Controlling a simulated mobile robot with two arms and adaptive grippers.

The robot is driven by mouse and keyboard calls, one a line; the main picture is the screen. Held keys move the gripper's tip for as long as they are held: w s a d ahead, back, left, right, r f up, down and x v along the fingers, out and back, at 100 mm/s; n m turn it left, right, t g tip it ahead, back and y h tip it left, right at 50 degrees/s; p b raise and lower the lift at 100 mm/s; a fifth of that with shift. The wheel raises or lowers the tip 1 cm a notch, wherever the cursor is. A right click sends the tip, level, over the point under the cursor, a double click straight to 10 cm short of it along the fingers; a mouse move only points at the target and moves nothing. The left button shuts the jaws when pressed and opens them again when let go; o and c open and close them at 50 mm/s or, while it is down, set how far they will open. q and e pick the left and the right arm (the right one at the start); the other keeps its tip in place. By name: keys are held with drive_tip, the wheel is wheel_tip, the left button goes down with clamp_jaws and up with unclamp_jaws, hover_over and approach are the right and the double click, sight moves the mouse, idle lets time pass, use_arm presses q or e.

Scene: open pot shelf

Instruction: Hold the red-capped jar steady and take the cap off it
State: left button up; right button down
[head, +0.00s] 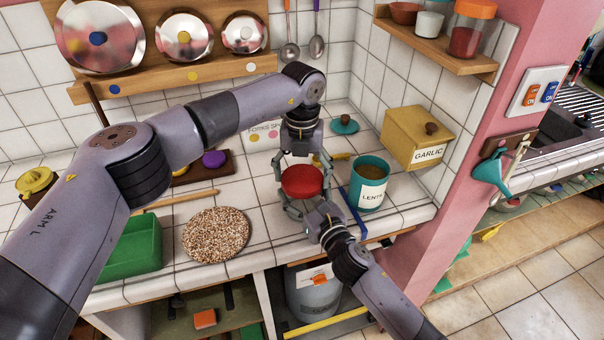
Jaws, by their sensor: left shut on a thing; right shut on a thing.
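The red cap (302,181) shows on the white tiled counter, with the jar under it almost wholly hidden by the cap and my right gripper. My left gripper (301,172) comes down from above and is shut on the red cap, one finger on each side. My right gripper (303,202) reaches in low from the front right and is shut on the jar's body, below the cap. I cannot tell whether the cap is seated on the jar or loose.
A teal lentils canister (369,185) stands close on the right, its teal lid (344,124) behind it. A yellow garlic box (417,138) is further right. A round speckled mat (216,235) and a green bin (133,247) lie left. The counter's front edge is near.

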sight(302, 177)
use_arm(q)
drive_tip(key=n, duration=0.4)
drive_tip(key=shift+n, duration=0.3)
drive_tip(key=shift+r, duration=0.25)
drive_tip(key=shift+r, duration=0.85)
drive_tip(key=shift+r, duration=2.05)
use_arm(e)
drive_tip(key=shift+c, duration=1)
unclamp_jaws()
